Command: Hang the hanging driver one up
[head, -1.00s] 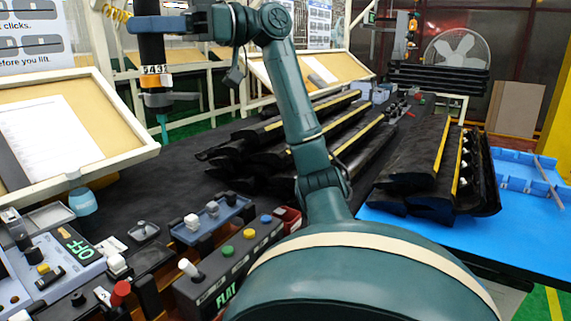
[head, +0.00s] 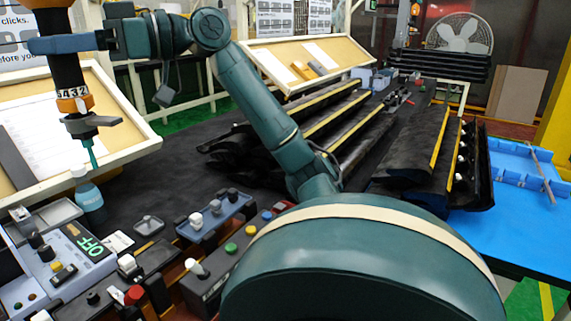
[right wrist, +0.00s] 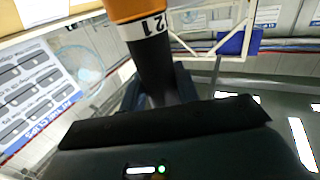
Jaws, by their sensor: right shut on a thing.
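The driver (head: 67,72) is at the top left of the head view. It has a black body, an orange band with a number label and a thin teal bit pointing down, and it is tilted slightly. My right gripper (head: 52,45) is shut around its black body and holds it in the air above the bench. In the right wrist view the driver (right wrist: 160,70) stands between my fingers, with an orange band and label above. Its top end is cut off in the head view. My left gripper is not in view.
A bottle (head: 89,200) stands below the driver's bit. A framed tilted board (head: 125,115) is behind it. Control boxes with coloured buttons (head: 232,247) line the near bench. Long black trims (head: 345,125) lie mid-bench. Another orange-banded tool (head: 415,10) is far back.

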